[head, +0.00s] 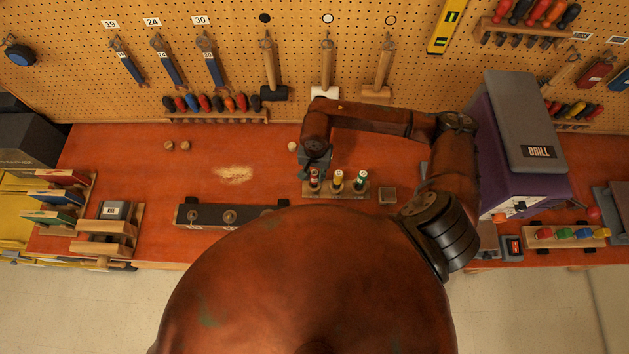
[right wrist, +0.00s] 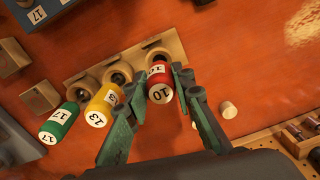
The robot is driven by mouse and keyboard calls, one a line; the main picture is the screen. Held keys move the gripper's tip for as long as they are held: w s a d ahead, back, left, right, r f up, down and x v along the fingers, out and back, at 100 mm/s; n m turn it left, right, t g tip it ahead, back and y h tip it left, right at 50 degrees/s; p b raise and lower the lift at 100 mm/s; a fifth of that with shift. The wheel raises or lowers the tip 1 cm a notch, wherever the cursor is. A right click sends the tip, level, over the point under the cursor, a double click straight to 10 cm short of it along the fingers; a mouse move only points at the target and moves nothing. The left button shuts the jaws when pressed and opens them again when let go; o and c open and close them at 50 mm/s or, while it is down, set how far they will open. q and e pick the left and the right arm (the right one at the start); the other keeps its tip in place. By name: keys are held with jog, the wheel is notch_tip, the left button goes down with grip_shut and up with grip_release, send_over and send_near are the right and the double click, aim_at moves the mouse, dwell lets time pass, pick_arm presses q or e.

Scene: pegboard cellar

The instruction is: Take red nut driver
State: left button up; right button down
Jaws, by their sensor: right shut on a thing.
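The red nut driver (head: 314,179), marked 10, is at the left end of a small wooden holder (head: 348,195). It also shows in the right wrist view (right wrist: 159,87), between the two green-grey fingers. My right gripper (head: 315,163) reaches down over it and is shut on its red handle. The yellow nut driver (right wrist: 97,113), marked 13, and the green nut driver (right wrist: 58,125) stand beside it in the same row. My left gripper is not in view.
The yellow driver is close beside one finger. A dark rail with knobs (head: 215,215) lies front left. A small square block (head: 387,195) is right of the holder. The left bench is mostly clear around some sawdust (head: 234,174).

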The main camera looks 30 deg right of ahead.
jog(key=shift+r, duration=0.15)
jog(key=shift+w+r+b, duration=0.1)
jog(key=shift+r+b, duration=0.1)
jog(key=shift+b, duration=0.15)
jog(key=shift+r+b, duration=0.75)
jog(key=shift+r, duration=0.2)
jog(key=s+a+r+b, duration=0.4)
jog(key=s+a+r, duration=0.4)
jog(key=a+r, duration=0.2)
jog(key=shift+a+r+b, duration=0.25)
jog(key=shift+a+b, duration=0.15)
jog(key=shift+a, duration=0.4)
jog(key=c, duration=2.2)
grip_release()
grip_shut()
